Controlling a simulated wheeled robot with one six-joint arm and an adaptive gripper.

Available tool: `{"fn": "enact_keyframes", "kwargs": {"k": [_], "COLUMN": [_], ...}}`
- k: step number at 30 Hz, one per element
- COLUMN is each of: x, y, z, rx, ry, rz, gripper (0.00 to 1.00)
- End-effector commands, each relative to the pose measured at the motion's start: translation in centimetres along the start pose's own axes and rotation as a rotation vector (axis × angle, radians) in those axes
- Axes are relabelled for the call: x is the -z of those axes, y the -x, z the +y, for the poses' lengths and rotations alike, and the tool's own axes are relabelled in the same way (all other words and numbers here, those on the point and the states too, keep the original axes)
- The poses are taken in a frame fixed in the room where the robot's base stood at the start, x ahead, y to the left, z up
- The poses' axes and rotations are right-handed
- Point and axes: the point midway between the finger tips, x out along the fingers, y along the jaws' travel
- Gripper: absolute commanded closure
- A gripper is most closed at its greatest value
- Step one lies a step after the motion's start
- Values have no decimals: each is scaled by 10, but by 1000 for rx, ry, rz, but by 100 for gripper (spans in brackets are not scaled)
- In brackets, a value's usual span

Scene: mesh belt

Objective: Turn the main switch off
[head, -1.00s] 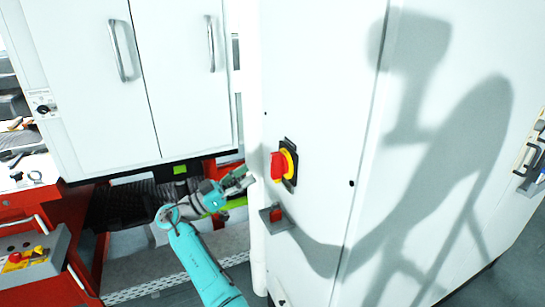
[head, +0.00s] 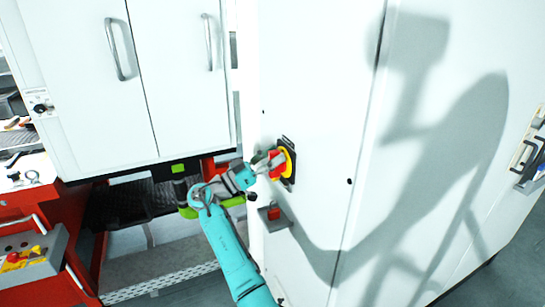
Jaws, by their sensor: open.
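The main switch (head: 287,163) is a red knob on a yellow ring with a black backplate, mounted on the white cabinet (head: 320,80). My gripper (head: 267,161) is at the red knob from the left, with its fingers partly in front of it. The gripper is open, and the fingers look to be around or right beside the knob; I cannot tell whether they touch it. Part of the knob is hidden behind the fingers.
A small grey box with a red part (head: 273,217) sticks out of the cabinet just below the switch. A grey control box (head: 35,256) with a red button stands at lower left. White doors with handles (head: 114,48) are at upper left.

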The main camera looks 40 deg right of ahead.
Motion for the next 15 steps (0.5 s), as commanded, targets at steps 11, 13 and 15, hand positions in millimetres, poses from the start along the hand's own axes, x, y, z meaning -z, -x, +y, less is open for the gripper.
{"fn": "enact_keyframes", "kwargs": {"k": [11, 13, 15], "x": [-2, -2, -3], "y": [0, 0, 0], "z": [0, 0, 0], "rx": [-1, -1, 0], "ry": [2, 3, 5], "rz": [-1, -2, -3], "gripper": [100, 100, 100]}}
